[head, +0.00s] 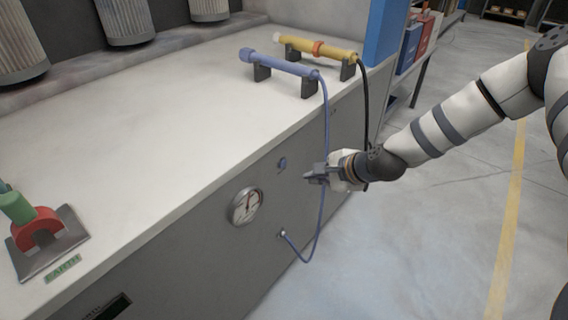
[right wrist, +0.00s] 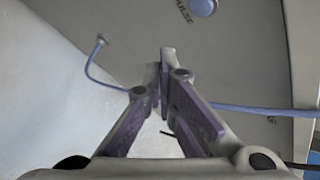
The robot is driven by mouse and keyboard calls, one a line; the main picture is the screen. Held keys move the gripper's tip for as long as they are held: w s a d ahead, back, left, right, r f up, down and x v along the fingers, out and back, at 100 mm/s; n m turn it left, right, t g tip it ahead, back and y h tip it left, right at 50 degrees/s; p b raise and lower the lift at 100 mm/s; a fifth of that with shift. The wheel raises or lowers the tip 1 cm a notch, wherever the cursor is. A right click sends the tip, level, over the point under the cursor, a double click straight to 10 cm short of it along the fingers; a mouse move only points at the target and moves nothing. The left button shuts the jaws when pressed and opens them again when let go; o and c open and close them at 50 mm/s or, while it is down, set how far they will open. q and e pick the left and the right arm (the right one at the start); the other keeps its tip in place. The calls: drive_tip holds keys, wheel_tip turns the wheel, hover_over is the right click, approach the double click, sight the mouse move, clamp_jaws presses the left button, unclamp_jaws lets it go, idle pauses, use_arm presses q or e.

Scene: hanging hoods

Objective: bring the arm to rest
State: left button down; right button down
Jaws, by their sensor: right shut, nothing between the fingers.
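My right arm (head: 440,128) comes in from the right in the head view. Its gripper (head: 308,177) is in front of the bench's grey front panel, near a blue round button (head: 282,163) and apart from it. In the right wrist view the fingers (right wrist: 165,75) are closed together with nothing held. The blue button (right wrist: 203,6) shows there at the top edge, beside the letters "PULSE". My left gripper is not in view.
A blue torch (head: 280,64) and a yellow torch (head: 315,48) lie on black stands on the bench (head: 150,120). The blue hose (head: 325,190) hangs close to my right gripper. A gauge (head: 246,206) is on the panel. Floor right of the bench is clear.

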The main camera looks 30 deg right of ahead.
idle(0.3)
